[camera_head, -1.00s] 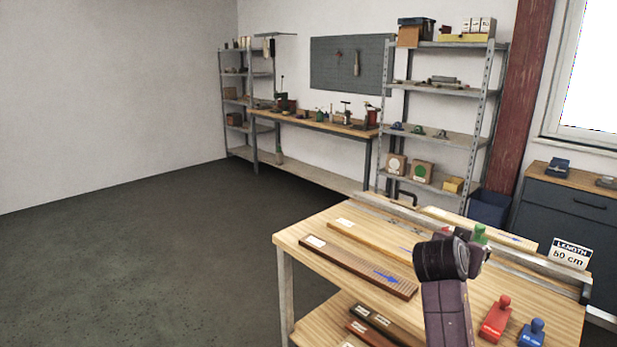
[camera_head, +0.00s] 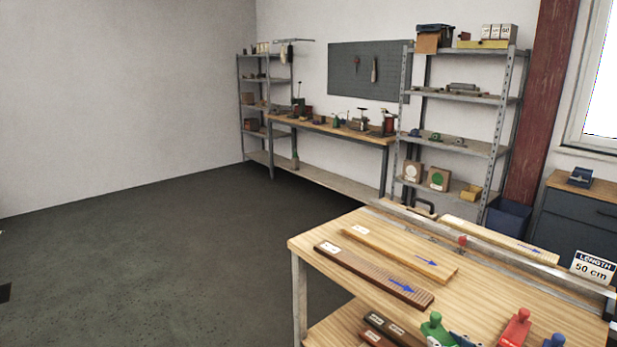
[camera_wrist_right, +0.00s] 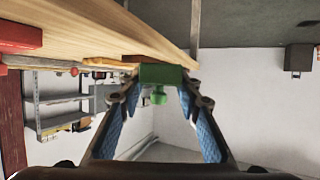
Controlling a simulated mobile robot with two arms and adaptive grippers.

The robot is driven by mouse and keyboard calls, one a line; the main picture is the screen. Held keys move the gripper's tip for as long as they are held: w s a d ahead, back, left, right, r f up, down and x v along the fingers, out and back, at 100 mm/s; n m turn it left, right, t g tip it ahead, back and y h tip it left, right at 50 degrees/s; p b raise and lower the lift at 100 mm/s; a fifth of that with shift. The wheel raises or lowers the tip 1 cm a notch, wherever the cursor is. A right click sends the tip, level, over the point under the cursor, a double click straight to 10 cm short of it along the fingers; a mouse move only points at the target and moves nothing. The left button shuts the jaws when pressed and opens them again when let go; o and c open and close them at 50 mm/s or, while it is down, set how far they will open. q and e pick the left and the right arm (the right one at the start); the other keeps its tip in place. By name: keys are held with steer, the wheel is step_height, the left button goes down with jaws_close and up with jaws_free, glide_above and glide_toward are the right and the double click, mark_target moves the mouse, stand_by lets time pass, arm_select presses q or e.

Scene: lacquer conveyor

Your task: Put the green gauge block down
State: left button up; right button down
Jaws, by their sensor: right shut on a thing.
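The green gauge block (camera_head: 437,328), with a knob on top, shows at the bottom of the head view by the bench's near edge. In the right wrist view the green block (camera_wrist_right: 162,74) sits between the fingertips of my right gripper (camera_wrist_right: 160,90), which is shut on it. The wooden bench top (camera_wrist_right: 95,35) is close beside the block there. I cannot tell whether the block touches the wood. In the head view only a small bluish part beside the block may be my right gripper. My left gripper is not in view.
A red block (camera_head: 515,328) and a blue block (camera_head: 554,341) stand to the right. A dark board (camera_head: 372,275) and a lighter board (camera_head: 400,254) lie on the bench. A metal rail (camera_head: 490,246) runs along the back by a "LENGTH 50 cm" sign (camera_head: 593,267).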

steer(key=s+a+r+n+g+y, duration=0.2)
steer(key=s+a+r+n+y, duration=0.1)
steer(key=s, duration=0.4)
steer(key=s+a+r+n+g+y, duration=0.3)
steer(key=s+a+n+y, duration=0.1)
steer(key=s+a, duration=0.3)
steer(key=shift+s+n+y, duration=0.3)
steer(key=shift+s+n, duration=0.2)
steer(key=shift+s, duration=0.2)
steer(key=shift+w, duration=0.1)
